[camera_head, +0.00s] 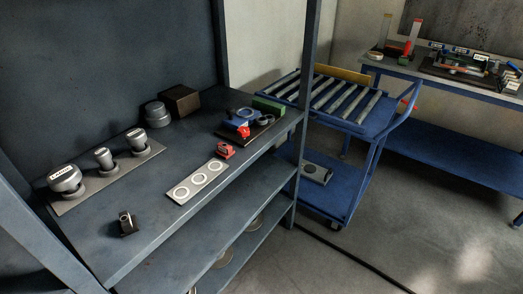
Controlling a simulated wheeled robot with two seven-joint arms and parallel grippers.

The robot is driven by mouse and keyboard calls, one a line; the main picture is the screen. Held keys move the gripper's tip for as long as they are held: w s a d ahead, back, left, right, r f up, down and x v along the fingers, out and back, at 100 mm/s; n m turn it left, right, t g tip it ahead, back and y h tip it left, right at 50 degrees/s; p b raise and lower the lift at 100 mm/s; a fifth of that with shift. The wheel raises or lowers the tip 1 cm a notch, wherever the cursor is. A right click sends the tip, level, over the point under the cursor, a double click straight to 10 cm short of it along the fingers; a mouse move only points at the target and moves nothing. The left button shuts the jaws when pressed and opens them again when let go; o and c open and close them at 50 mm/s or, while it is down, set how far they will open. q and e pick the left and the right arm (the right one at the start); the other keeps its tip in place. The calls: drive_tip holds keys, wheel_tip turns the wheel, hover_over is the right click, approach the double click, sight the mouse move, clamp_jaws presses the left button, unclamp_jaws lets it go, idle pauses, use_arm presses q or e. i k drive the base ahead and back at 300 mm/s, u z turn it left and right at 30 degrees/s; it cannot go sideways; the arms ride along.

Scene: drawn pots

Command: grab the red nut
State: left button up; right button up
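A small red piece with a dark opening (225,151) sits on the upper shelf (150,215), just behind the white plate with rings. It looks like the red nut, but it is small in view. A second red piece (243,131) is close behind it, against a blue block (237,123); its exact shape is hard to tell. Neither of my grippers is in view.
A white plate with three rings (180,192) lies near the shelf's front edge. Metal cups (68,178) stand on a strip at left. A small dark block (127,224) is nearer. A blue roller cart (345,125) stands right of the shelf post; open floor lies in front.

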sight(224, 151)
drive_tip(key=z, duration=0.3)
drive_tip(key=i, duration=0.8)
drive_tip(key=u, duration=2.1)
